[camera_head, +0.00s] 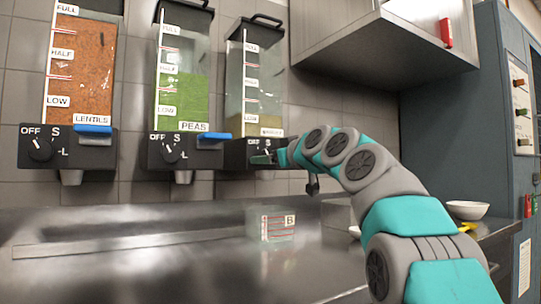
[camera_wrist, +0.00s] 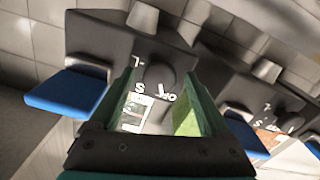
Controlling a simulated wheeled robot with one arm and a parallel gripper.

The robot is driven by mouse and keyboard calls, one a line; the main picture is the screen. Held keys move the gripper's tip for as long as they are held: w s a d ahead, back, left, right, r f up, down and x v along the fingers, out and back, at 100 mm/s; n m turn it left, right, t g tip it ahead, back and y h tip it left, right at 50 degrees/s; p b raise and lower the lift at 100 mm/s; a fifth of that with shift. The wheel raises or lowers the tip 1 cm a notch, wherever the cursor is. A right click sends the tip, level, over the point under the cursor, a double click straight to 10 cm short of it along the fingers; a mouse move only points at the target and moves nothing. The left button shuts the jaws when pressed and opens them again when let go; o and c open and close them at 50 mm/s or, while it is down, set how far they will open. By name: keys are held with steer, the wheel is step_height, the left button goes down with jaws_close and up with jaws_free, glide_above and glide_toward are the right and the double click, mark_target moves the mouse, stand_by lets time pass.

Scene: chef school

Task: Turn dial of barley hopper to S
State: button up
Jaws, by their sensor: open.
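The hopper on the right (camera_head: 252,80) holds a low layer of pale grain, and its small label is too blurred to read. Its black dial box (camera_head: 238,154) shows OFF and S marks in the head view. My gripper (camera_head: 262,159) is at this box and hides the dial there. In the wrist view, turned upside down, the dial (camera_wrist: 160,75) shows between the two fingers of my open gripper (camera_wrist: 162,80). L, S and OFF marks lie around the dial. I cannot tell which mark its pointer faces, or whether the fingers touch it.
The peas hopper (camera_head: 183,95) and lentils hopper (camera_head: 80,70) hang to the left, with blue levers. A white bowl (camera_head: 467,210) is at the right. A cabinet (camera_head: 375,35) hangs above my arm.

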jaws_close()
stand_by(0.6)
